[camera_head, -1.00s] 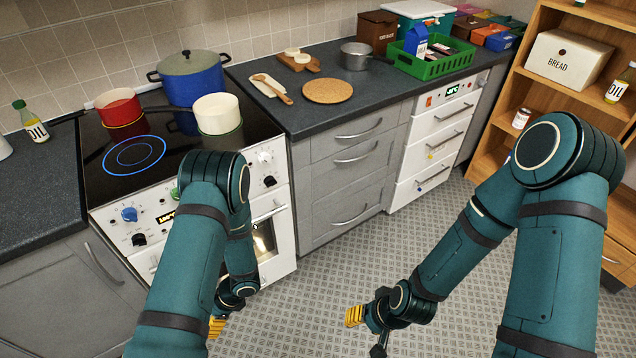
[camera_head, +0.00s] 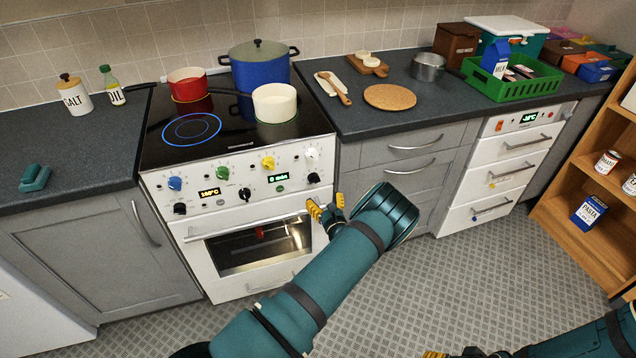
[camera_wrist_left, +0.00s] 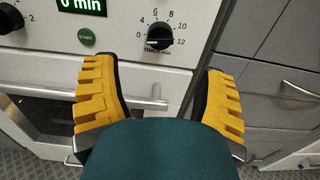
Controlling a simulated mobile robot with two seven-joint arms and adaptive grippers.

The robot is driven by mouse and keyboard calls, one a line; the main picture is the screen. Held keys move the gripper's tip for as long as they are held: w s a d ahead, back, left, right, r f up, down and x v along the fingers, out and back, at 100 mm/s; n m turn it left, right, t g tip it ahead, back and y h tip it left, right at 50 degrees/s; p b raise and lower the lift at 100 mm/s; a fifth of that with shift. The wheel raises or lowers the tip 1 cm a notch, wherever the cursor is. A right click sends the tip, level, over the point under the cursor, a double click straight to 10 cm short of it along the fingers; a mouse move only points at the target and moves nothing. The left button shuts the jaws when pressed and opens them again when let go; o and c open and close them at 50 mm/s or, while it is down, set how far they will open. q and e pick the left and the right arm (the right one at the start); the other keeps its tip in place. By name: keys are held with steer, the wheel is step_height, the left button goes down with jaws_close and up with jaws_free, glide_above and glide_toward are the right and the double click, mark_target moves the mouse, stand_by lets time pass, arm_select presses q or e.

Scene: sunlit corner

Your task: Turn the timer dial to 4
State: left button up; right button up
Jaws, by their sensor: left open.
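The timer dial (camera_wrist_left: 160,37) is a black knob ringed by numbers from 0 to 12 in the left wrist view. Its white mark appears to point left, at 0. In the head view it is the black knob (camera_head: 313,177) at the right end of the white stove panel. The timer display (camera_wrist_left: 82,6) reads 0 min, with a green start button (camera_wrist_left: 87,37) below it. My left gripper (camera_head: 326,206) is open and empty, just below and in front of the dial, not touching it. Its yellow fingers (camera_wrist_left: 158,72) show apart in the wrist view. My right gripper (camera_head: 435,354) barely shows at the bottom edge.
The oven handle (camera_head: 245,222) runs below the panel, close to my left fingers. Other knobs, such as a yellow one (camera_head: 267,163), line the panel. A red pot (camera_head: 187,84), a blue pot (camera_head: 260,70) and a cream pot (camera_head: 275,103) stand on the cooktop.

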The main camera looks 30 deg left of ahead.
mark_target(315, 180)
arm_select(q)
steer(key=b+x, duration=0.2)
steer(key=x, duration=0.7)
steer(key=shift+w+a, duration=0.25)
steer(key=shift+a, duration=0.05)
steer(key=c, duration=1.2)
